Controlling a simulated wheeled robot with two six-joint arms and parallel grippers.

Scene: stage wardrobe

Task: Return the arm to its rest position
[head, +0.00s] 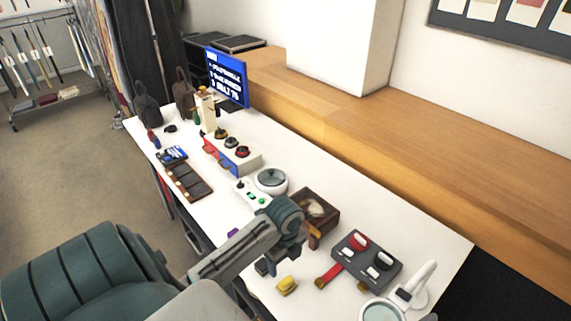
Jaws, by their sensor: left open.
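My left arm reaches in from the lower left over the white table (225,206). Its wrist is bent above the table, and my left gripper (268,264) points down near the front edge, open. I see nothing held in it, though the wrist partly hides the fingers. A yellow block (287,285) lies on the table just below and right of the gripper. My right gripper is not in the picture.
Right of the wrist are a brown wooden box (327,213) and a dark control box (366,260). A white magnifier lamp (419,287) stands at the lower right. A round dial (271,181), brown case (190,183) and blue screen (227,77) are farther back.

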